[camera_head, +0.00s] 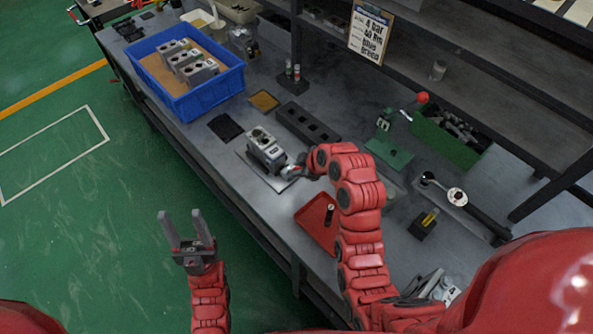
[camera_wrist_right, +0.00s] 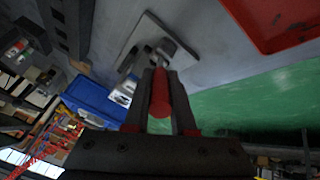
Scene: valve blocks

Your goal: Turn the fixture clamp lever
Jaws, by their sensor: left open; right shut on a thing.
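A grey valve block (camera_head: 265,148) stands on a light fixture plate (camera_head: 252,166) on the bench in the head view. The plate also shows in the wrist view (camera_wrist_right: 145,30). My right gripper (camera_head: 291,172) is beside the block's lower right side. In the wrist view my right gripper (camera_wrist_right: 160,82) is shut on the red clamp lever handle (camera_wrist_right: 160,97), which lies between its fingers. The lever is largely hidden by the gripper in the head view. My left gripper (camera_head: 183,228) is open and empty, over the green floor in front of the bench.
A blue crate (camera_head: 200,98) with several valve blocks stands at the back left. A red tray (camera_head: 312,222) lies close to my right arm. A dark holed rack (camera_head: 307,124), a green press with a red knob (camera_head: 390,152) and a green bin (camera_head: 445,140) stand beyond.

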